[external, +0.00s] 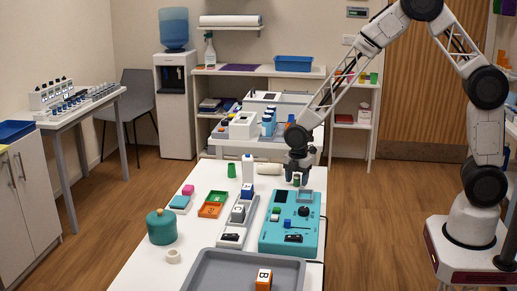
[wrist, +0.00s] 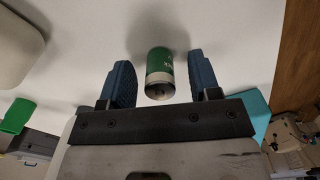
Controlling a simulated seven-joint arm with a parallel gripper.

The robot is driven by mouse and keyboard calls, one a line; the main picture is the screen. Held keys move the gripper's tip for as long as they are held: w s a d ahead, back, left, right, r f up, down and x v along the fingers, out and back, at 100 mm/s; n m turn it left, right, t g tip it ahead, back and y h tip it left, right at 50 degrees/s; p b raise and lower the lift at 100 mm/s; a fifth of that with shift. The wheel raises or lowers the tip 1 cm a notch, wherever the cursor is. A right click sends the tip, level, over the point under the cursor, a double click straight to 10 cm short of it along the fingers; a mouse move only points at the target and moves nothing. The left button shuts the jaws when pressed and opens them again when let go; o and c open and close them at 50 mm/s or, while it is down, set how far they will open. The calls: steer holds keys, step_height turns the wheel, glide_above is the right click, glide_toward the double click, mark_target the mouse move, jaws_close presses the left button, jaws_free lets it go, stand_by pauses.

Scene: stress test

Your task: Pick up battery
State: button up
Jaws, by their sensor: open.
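A green cylinder (wrist: 160,70) with pale lettering and a silvery end, which looks like the battery, is on the white table in the wrist view. My gripper (wrist: 160,63) is open, with one blue finger on each side of the cylinder. Gaps show between the cylinder and both fingers, so it is not clamped. In the external view my gripper (external: 297,179) points down at the far right part of the table, just behind the teal device. The cylinder is mostly hidden by the fingers there.
The teal device (external: 276,237) stands close in front of my gripper. A white bottle (external: 248,168), a green cup (external: 231,170) and a pale roll (external: 269,169) are to the left. A grey tray (external: 205,278) and a teal pot (external: 161,228) are nearer the camera.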

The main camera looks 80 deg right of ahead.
mark_target(297, 175)
steer(key=c, duration=1)
steer(key=shift+r, duration=0.1)
steer(key=shift+r, duration=0.7)
step_height(297, 175, up, 2)
steer(key=shift+r, duration=0.1)
steer(key=s, duration=0.5)
steer(key=s+a, duration=0.1)
steer(key=s, duration=0.4)
steer(key=s+a+r, duration=0.1)
steer(key=s, duration=0.4)
steer(key=shift+s+a+r, duration=0.1)
steer(key=shift+s+a, duration=0.1)
steer(key=shift+s, duration=0.2)
